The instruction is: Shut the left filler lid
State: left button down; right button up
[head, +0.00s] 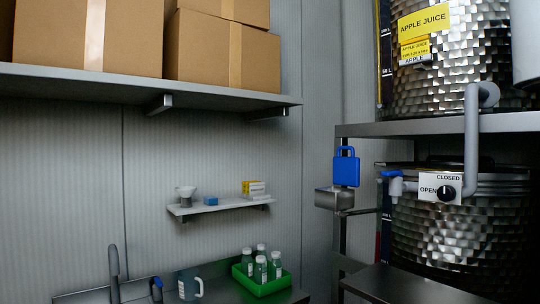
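A blue lid (346,170) with a loop handle at its top stands upright at the right of the picture. It is raised above a small metal box (334,198), which is fixed beside the rack post. The lid looks open, and the inside of the box is hardly visible. No label naming the filler shows, and I see no second lid like it. Neither of my grippers is in view.
Steel tanks stand on the rack, the upper one labelled apple juice (423,20). A valve box (441,188) marked OPEN and CLOSED sits right of the lid. A green crate (262,285) of bottles, a jug (189,284) and a small wall shelf (220,206) are left.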

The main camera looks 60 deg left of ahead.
aim_at(346, 170)
jog(key=j+u, duration=0.3)
jog(key=u, duration=0.15)
jog(key=j+u, duration=0.4)
jog(key=i+j+u, duration=0.15)
jog(key=u, duration=0.3)
